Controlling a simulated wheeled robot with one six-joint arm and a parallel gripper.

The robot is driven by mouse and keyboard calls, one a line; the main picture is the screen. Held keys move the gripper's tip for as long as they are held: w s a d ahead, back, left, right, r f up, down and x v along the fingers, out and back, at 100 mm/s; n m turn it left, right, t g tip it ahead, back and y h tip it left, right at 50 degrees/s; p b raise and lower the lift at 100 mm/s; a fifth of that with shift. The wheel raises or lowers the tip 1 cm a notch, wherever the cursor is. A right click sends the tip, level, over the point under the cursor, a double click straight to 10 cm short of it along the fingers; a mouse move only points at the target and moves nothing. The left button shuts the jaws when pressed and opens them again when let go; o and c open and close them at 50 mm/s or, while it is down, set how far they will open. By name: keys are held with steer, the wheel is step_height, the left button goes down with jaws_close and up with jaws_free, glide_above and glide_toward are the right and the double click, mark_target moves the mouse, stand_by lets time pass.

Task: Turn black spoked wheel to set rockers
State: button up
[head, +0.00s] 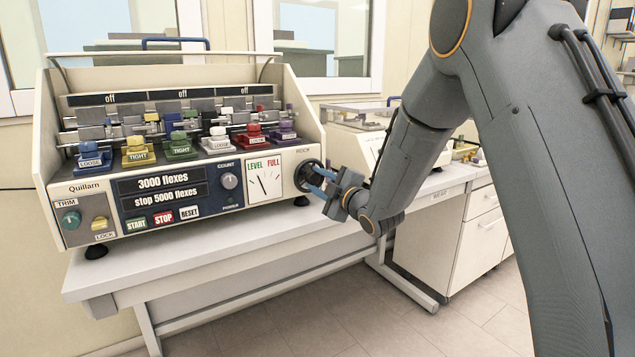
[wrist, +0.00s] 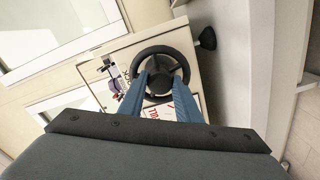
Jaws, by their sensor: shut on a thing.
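The black spoked wheel (head: 309,176) is on the right end of the flexing machine's front panel, under the ROCK label. In the wrist view the wheel (wrist: 164,54) shows its round rim and spokes. My gripper (head: 318,178) reaches in from the right, its blue fingers at the wheel. In the wrist view the two blue fingers (wrist: 159,85) extend to the wheel, and the gripper is shut on it. The exact contact is partly hidden by the fingers. The machine (head: 180,150) has a row of coloured rockers, and a LEVEL/FULL dial (head: 264,184) is left of the wheel.
The machine stands on a white bench (head: 200,255). Its display reads 3000 flexes and stop 5000 flexes. START, STOP and RESET buttons (head: 164,217) are below it. Another white machine (head: 365,135) stands behind, to the right. A window is behind the bench.

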steer(key=o, duration=1.1)
steer(key=shift+c, duration=0.2)
steer(key=shift+s, duration=0.1)
steer(key=b+v, duration=0.1)
steer(key=v, duration=0.6)
steer(key=shift+s+d, duration=0.2)
steer(key=shift+s, duration=0.1)
steer(key=shift+f, duration=0.1)
